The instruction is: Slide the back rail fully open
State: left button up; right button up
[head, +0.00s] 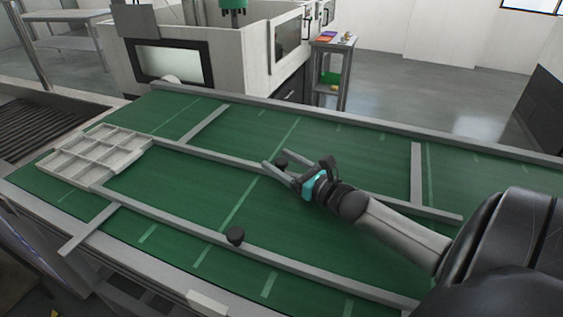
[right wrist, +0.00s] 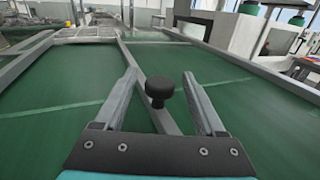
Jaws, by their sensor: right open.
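The back rail (head: 225,153) is a long grey bar across the green surface, running from beside the divided tray to the right under my right arm. Its black round knob (head: 281,161) stands on it. My right gripper (head: 270,158) is open, with its two fingers on either side of this knob. In the right wrist view the knob (right wrist: 159,91) shows between the open fingers, with a visible gap on each side, and the rail (right wrist: 138,75) runs away beyond it. My left gripper is not in view.
A parallel front rail (head: 185,222) carries another black knob (head: 235,236). The grey divided tray (head: 95,156) lies at the left. Short grey crossbars (head: 207,124) (head: 416,174) meet the rails. A raised edge (head: 350,128) bounds the green surface at the back.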

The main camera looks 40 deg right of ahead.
grip_shut()
dwell(0.5)
dwell(0.8)
